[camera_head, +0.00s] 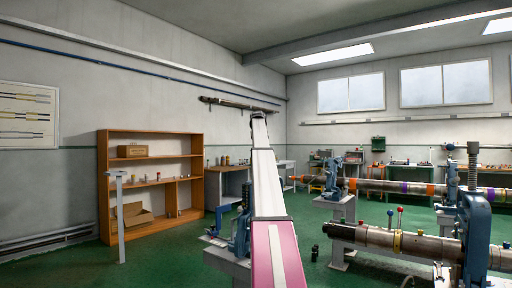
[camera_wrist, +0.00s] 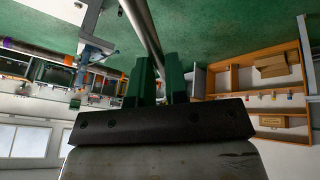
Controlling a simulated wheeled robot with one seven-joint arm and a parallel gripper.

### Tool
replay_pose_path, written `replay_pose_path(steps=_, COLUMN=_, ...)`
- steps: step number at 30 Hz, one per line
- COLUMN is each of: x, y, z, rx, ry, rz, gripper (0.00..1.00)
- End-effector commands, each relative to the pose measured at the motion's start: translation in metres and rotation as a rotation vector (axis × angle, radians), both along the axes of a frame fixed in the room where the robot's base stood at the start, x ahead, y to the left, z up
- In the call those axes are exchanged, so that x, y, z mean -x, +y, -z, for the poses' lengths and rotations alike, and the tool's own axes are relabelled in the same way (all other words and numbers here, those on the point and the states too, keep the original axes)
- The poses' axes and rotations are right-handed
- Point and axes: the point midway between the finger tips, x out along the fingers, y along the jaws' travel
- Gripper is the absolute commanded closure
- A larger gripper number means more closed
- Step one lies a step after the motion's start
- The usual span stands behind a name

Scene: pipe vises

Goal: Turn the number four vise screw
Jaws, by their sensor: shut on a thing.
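My gripper (camera_wrist: 164,60) shows green fingers in the wrist view, shut on a plain grey metal rod (camera_wrist: 141,22). The rod passes between the fingers and runs up out of that picture. In the head view my arm reaches up and forward, with its end raised high in front of the far wall. A large blue vise (camera_head: 476,232) with an upright threaded screw (camera_head: 473,158) stands at the right. Other blue vises stand at the middle left (camera_head: 241,236), behind (camera_head: 333,174) and at mid right (camera_head: 451,184). I cannot read any number on them.
A long steel pipe (camera_head: 413,244) with coloured knobs crosses the lower right; another pipe with coloured bands (camera_head: 390,187) lies behind. A wooden shelf (camera_head: 103,190) stands left, also in the wrist view (camera_wrist: 236,76). A grey post (camera_head: 121,220) stands before it. Green floor is open there.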

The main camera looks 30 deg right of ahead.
Motion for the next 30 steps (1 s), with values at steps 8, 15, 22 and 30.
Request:
replay_pose_path(steps=8, x=0.009, y=-0.025, z=-0.005, rx=0.005, ry=-0.005, rz=0.248, gripper=1.00)
replay_pose_path(steps=15, x=0.019, y=-0.039, z=-0.005, rx=0.004, ry=-0.007, rz=0.412, gripper=1.00)
replay_pose_path(steps=22, x=0.026, y=-0.047, z=-0.006, rx=0.005, ry=-0.006, rz=0.504, gripper=1.00)
replay_pose_path(steps=30, x=0.029, y=-0.049, z=-0.007, rx=0.005, ry=-0.007, rz=0.540, gripper=1.00)
